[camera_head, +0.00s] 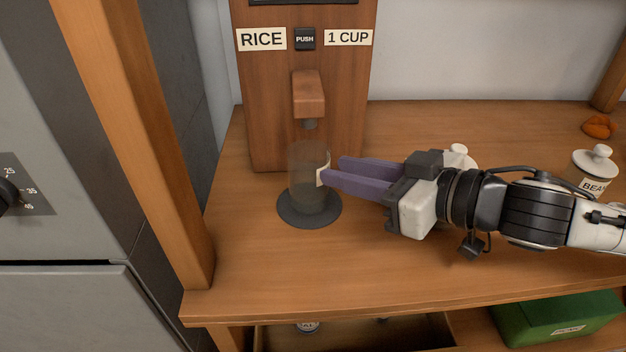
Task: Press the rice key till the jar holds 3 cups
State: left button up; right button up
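The wooden rice dispenser (255,110) stands at the back of the counter. Its dark PUSH key (305,39) sits between the RICE and 1 CUP labels. A spout (309,95) juts out below the key. The clear jar (305,185) stands upright under the spout on a dark round base (310,217). I see no clear rice level in the jar. My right gripper (331,168) reaches in from the right, its two purple fingers apart, with the tips at the jar's right side beside its pale label. I cannot tell whether they touch it. My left gripper is not in view.
A white lidded jar (595,165) labelled BEA and an orange-brown lump (599,126) are at the right. Another white lid (459,152) shows behind my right gripper. A wooden post (140,130) stands at the left. A green box (560,318) sits below. The front counter is clear.

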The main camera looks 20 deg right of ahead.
aim_at(304, 37)
jog(key=k, duration=1)
